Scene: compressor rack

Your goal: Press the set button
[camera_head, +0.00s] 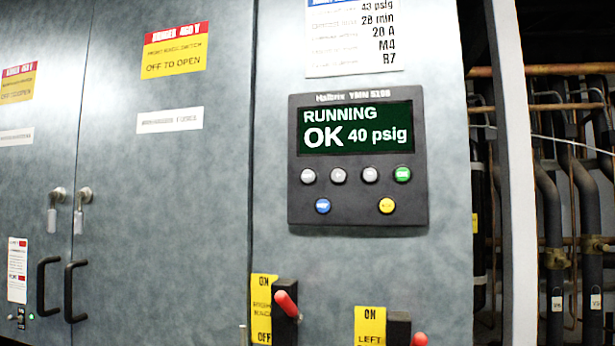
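A dark control panel (358,218) is mounted on the grey cabinet front. Its screen (355,127) reads "RUNNING OK 40 psig". Below the screen is a row of three grey buttons, at left (308,176), middle (339,175) and right (370,175), and a green button (402,174). A lower row has a blue button (322,206) at left and a yellow button (387,205) at right. The button labels are too small to read surely, so I cannot tell which one is the set button. Neither of my grippers is in view.
Two red-handled switches, left (287,304) and right (420,339), stick out below the panel beside yellow ON/OFF labels. Cabinet doors with black handles (75,290) are at left. Pipes (552,230) stand behind a pale post at right. The space before the panel looks clear.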

